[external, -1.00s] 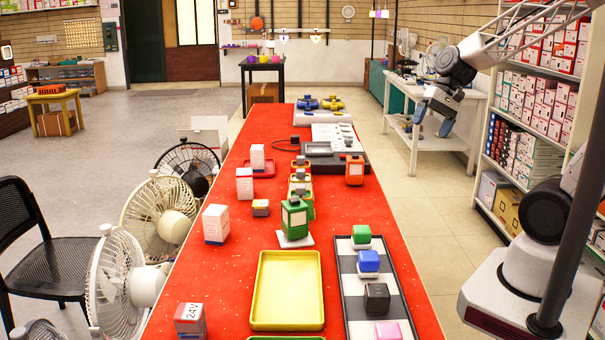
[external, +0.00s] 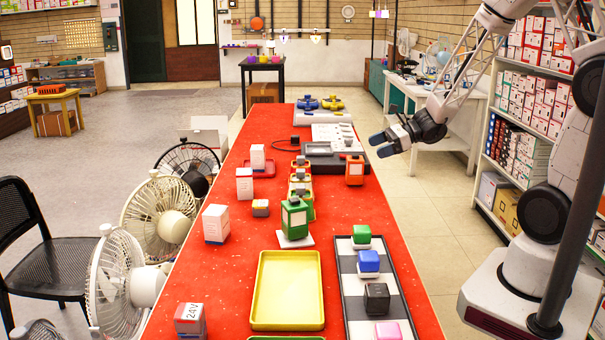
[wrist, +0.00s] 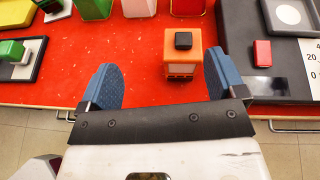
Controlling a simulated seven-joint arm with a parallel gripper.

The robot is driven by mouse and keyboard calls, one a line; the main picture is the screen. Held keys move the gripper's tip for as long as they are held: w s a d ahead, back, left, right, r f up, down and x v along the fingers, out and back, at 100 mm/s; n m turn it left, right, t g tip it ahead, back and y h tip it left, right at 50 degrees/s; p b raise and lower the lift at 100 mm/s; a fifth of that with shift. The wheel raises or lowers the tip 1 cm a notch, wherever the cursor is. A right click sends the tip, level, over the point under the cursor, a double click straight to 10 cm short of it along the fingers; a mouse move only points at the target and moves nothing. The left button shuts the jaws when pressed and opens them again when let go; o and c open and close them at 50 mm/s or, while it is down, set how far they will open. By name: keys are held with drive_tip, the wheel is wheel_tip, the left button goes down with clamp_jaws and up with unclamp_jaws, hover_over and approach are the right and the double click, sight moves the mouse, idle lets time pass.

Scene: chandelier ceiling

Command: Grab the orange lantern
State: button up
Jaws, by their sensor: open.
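The orange lantern (external: 355,170) is a small upright block with a dark cap, standing near the right edge of the red table. It also shows in the wrist view (wrist: 181,66), close to the table's near edge there. My gripper (external: 381,145) is open and empty, with blue fingers pointing left toward the table. In the external view it is right of the lantern and appears higher. In the wrist view the lantern lies beyond the fingertips of my gripper (wrist: 160,78), between their lines but nearer the right finger. It is apart from both fingers.
A dark device (external: 325,158) stands just behind and left of the lantern. A row of lantern-like blocks, including a green one (external: 294,218), runs along the middle of the red table (external: 235,270). A yellow tray (external: 287,290) and a checkered board (external: 349,285) are nearer the camera.

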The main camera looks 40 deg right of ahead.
sight(355, 155)
drive_tip(key=shift+w+d+f+m+t+h, duration=0.3)
drive_tip(key=shift+w+d+f+m+t, duration=0.2)
drive_tip(key=shift+w+d+f+m, duration=0.4)
drive_tip(key=shift+s+a, duration=0.1)
drive_tip(key=shift+a, duration=0.15)
drive_tip(key=shift+x, duration=1.25)
drive_tip(key=shift+x, duration=2.55)
drive_tip(key=shift+d, duration=0.1)
drive_tip(key=shift+c, duration=0.3)
